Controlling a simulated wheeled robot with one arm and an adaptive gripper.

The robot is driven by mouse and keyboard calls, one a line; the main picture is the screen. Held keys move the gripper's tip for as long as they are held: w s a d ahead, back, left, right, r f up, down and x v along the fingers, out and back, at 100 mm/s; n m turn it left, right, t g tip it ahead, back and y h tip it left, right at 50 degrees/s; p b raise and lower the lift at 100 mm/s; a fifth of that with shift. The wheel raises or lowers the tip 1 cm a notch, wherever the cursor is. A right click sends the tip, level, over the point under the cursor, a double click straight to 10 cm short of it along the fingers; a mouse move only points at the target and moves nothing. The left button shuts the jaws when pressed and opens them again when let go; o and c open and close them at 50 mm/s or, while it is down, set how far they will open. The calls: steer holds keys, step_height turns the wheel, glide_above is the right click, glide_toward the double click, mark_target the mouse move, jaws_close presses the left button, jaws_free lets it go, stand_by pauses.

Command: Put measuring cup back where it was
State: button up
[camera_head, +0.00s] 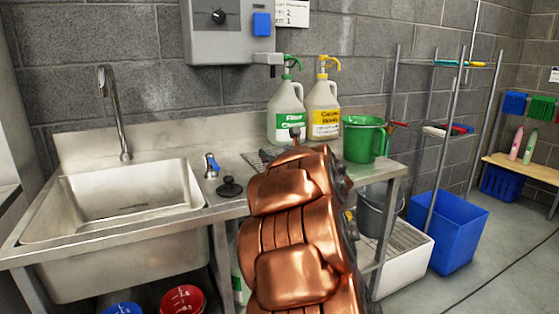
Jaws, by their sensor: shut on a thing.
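A green cup-like vessel (362,139) with a handle on its right side is at the right end of the steel counter, beside the jugs. It looks upright. It may be the measuring cup, but I see no scale marks on it. My copper-coloured arm reaches up over the counter's front edge and hides what lies beyond it. I cannot make out my gripper's fingers behind the arm, nor anything between them. A small grey piece (295,132) shows just above the arm's far end; I cannot tell what it belongs to.
A white jug with a green pump (285,112) and one with a yellow pump (323,108) stand at the wall. A sink (125,207) with a tap (117,115) is at left. A grey bucket (380,211) and a blue bin (446,231) stand at right.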

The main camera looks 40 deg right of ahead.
steer(key=shift+f, duration=1.1)
steer(key=shift+f+b, duration=0.25)
steer(key=shift+b, duration=0.25)
steer(key=o, duration=1.2)
steer(key=shift+o, duration=0.2)
steer(key=shift+r+p, duration=0.2)
steer(key=shift+p, duration=0.1)
steer(key=shift+r, duration=0.2)
steer(key=v, duration=1.2)
steer(key=shift+f+p, duration=0.15)
steer(key=shift+p, duration=0.2)
